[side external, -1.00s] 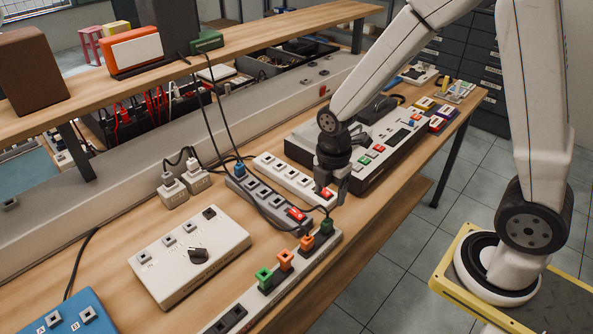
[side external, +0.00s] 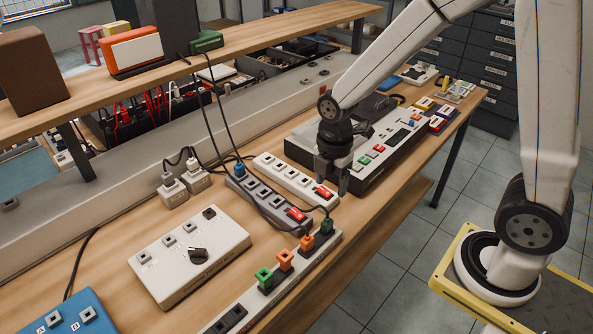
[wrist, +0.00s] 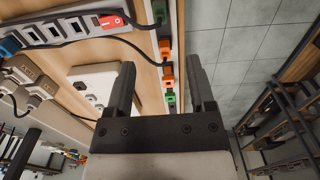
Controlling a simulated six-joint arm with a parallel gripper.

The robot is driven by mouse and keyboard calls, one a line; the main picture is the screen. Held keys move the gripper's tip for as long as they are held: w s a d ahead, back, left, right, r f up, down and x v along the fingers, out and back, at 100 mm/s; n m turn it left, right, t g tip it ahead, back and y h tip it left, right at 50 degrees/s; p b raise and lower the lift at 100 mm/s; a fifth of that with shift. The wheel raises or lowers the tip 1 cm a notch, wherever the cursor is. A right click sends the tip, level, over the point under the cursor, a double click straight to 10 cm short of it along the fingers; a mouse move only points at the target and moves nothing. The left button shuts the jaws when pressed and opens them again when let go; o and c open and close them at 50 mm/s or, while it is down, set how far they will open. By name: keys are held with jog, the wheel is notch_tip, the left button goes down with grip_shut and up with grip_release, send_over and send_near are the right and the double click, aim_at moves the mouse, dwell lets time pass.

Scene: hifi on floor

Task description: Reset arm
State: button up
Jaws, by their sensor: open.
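My gripper (side external: 332,182) points down above the workbench, by the red-switch end of a white power strip (side external: 290,177). In the wrist view my gripper (wrist: 160,95) shows two dark fingers spread apart with nothing between them. From the side view I cannot tell whether a finger touches the strip.
A grey power strip (side external: 262,196) with a red switch and cables lies beside it. A long strip (side external: 300,262) with green and orange plugs runs along the front edge. A white box with a knob (side external: 188,258) sits left. A control panel (side external: 388,150) stands right. Floor (side external: 400,245) beyond the bench is clear.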

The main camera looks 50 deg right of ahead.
jog(key=s+m+t, duration=0.1)
jog(key=m, duration=0.5)
jog(key=s+m, duration=0.2)
jog(key=m, duration=0.4)
jog(key=s+d+r+m+t, duration=0.1)
jog(key=s+m, duration=0.1)
jog(key=m, duration=0.4)
jog(key=shift+s+t, duration=0.15)
jog(key=shift+t, duration=0.15)
dwell(0.4)
